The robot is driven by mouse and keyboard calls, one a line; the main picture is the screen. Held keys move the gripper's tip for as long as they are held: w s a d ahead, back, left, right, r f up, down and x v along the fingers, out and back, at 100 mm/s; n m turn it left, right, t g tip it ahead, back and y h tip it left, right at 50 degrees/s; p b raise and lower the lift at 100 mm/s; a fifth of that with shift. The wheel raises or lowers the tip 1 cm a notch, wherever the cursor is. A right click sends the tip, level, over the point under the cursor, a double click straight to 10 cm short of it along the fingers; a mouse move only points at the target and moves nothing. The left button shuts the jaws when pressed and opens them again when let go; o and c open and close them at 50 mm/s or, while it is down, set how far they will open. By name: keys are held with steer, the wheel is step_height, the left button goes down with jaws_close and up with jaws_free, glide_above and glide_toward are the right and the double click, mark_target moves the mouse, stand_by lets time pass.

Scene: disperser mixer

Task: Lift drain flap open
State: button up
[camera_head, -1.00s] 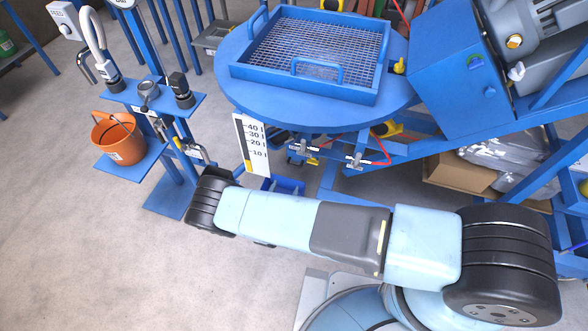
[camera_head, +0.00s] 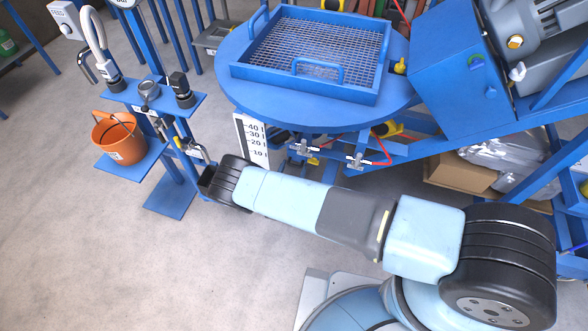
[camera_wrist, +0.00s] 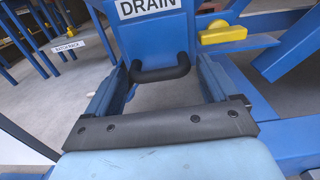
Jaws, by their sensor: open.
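A blue drain flap (camera_wrist: 153,35) with a white DRAIN label shows at the top middle of the wrist view. A black bar handle (camera_wrist: 160,73) sits at its lower edge. My gripper (camera_wrist: 162,83) is open, with one blue finger on each side of the handle and a gap on both sides. I cannot tell how far the fingertips are from the handle in depth. The flap appears to hang down.
A round blue table (camera_head: 236,92) with a mesh tray (camera_head: 318,92) stands above the arm. A level scale (camera_head: 251,142) hangs near my wrist. An orange bucket (camera_head: 118,138) is on a blue stand at left. A yellow part (camera_wrist: 222,33) is right of the flap. Open floor lies at lower left.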

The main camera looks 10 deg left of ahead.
steer(key=shift+c, duration=0.2)
steer(key=c, duration=1.2)
steer(key=shift+s, duration=0.1)
